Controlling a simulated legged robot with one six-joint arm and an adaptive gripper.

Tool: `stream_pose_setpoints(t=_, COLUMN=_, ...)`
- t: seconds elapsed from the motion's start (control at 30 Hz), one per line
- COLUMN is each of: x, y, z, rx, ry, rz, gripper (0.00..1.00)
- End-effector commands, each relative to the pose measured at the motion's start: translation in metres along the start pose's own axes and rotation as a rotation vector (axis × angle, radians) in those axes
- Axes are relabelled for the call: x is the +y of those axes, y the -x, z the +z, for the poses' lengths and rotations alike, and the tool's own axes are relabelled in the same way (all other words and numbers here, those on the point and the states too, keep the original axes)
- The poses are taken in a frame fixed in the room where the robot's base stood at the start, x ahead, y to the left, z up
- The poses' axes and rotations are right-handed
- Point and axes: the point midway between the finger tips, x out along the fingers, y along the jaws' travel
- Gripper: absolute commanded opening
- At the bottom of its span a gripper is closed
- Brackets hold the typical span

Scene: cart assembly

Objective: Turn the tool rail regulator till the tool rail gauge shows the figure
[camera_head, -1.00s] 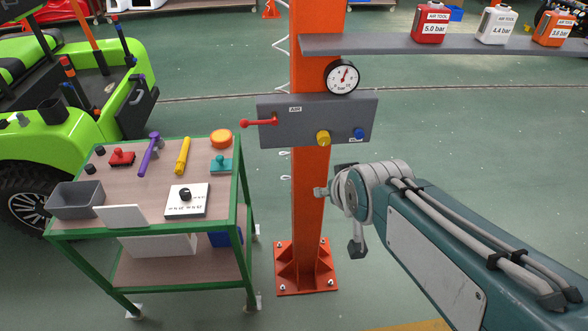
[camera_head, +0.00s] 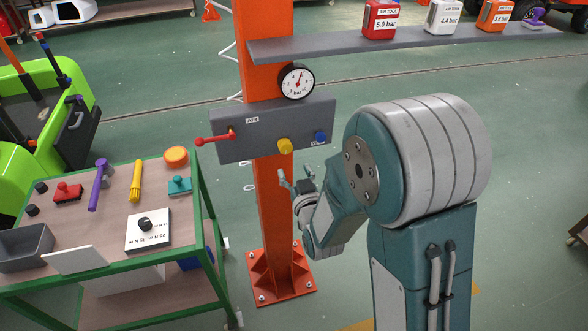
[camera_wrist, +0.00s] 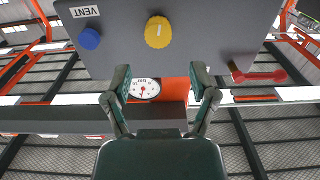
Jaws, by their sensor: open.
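The yellow tool rail regulator knob (camera_head: 284,145) sits on the front of the grey panel on the orange post. It also shows in the wrist view (camera_wrist: 158,32), with a pale mark on its face. The round white tool rail gauge (camera_head: 297,81) is above the panel; its red needle points up and slightly right, but its figures are too small to read. The gauge shows again between the fingers in the wrist view (camera_wrist: 144,90). My gripper (camera_head: 296,178) is open and empty, just below the knob in the head view. The fingers (camera_wrist: 161,78) are apart from the knob.
A blue vent knob (camera_head: 319,137) and a red lever (camera_head: 215,139) flank the regulator. A grey shelf (camera_head: 330,43) above holds containers marked 5.0, 4.4 and 3.6 bar. A green cart (camera_head: 150,253) with tools stands left of the post.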

Motion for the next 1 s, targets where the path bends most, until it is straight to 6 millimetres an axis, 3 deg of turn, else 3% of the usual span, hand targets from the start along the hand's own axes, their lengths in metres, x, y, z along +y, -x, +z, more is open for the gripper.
stream_pose_setpoints(t=0.17, x=0.001, y=-0.011, z=0.0, rx=0.007, ry=-0.001, rz=0.0, gripper=0.74)
stream_pose_setpoints(t=0.77, x=0.0, y=-0.088, z=0.0, rx=0.004, ry=0.0, rz=0.0, gripper=0.74)
stream_pose_setpoints(t=0.8, x=0.0, y=-0.091, z=-0.001, rx=0.005, ry=0.0, rz=0.0, gripper=0.7)
stream_pose_setpoints(t=0.9, x=0.001, y=-0.089, z=-0.001, rx=0.004, ry=0.0, rz=0.0, gripper=0.33)
stream_pose_setpoints(t=0.93, x=0.001, y=-0.089, z=-0.001, rx=0.005, ry=-0.001, rz=0.0, gripper=0.28)
stream_pose_setpoints(t=1.0, x=0.001, y=-0.089, z=-0.001, rx=0.005, ry=-0.001, rz=0.0, gripper=0.27)
